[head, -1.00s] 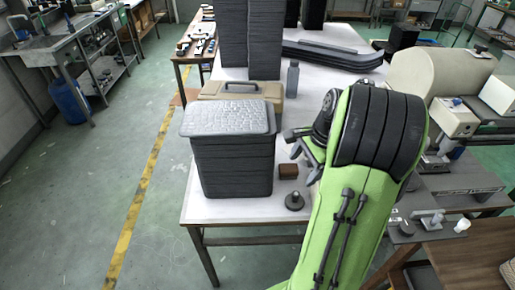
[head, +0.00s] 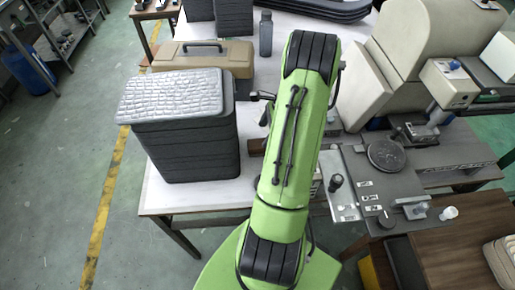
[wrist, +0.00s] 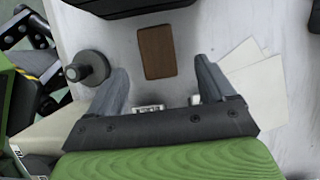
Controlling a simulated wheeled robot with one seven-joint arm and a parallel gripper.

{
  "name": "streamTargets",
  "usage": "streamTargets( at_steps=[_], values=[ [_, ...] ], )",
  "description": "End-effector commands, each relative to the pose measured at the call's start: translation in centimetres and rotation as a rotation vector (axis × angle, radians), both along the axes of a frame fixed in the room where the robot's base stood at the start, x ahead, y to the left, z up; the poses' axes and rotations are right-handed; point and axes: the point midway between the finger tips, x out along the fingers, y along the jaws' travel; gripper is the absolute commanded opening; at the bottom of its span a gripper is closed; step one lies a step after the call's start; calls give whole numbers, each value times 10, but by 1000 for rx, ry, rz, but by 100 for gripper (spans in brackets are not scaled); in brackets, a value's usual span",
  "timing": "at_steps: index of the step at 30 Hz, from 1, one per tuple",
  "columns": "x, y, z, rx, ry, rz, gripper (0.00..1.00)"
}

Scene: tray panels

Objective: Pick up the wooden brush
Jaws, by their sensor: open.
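The wooden brush appears as a small brown block (wrist: 157,52) lying on the white table top in the wrist view. In the head view only a brown sliver of it (head: 256,147) shows beside my arm, between the arm and the dark stack. My gripper (wrist: 160,72) is open and empty in the wrist view. Its two grey fingers point toward the brush, one on each side of its line, with the brush beyond the tips. In the head view my green arm hides most of the gripper.
A dark grey stack with a textured top (head: 180,130) stands left of the brush. A round grey piece with a stem (wrist: 88,67) lies near the left finger. Pale flat sheets (wrist: 255,80) lie right. A tan case (head: 200,57) and grey bottle (head: 265,33) stand behind.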

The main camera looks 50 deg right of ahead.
Motion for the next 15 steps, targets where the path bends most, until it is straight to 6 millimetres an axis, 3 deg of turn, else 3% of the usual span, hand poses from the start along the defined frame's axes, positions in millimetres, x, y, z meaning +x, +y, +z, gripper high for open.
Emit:
streamTargets(
  at_steps=[10,15],
  values=[
    [14,18,-52,1,2,2,83],
    [19,20,-64,-2,0,1,83]
  ],
)
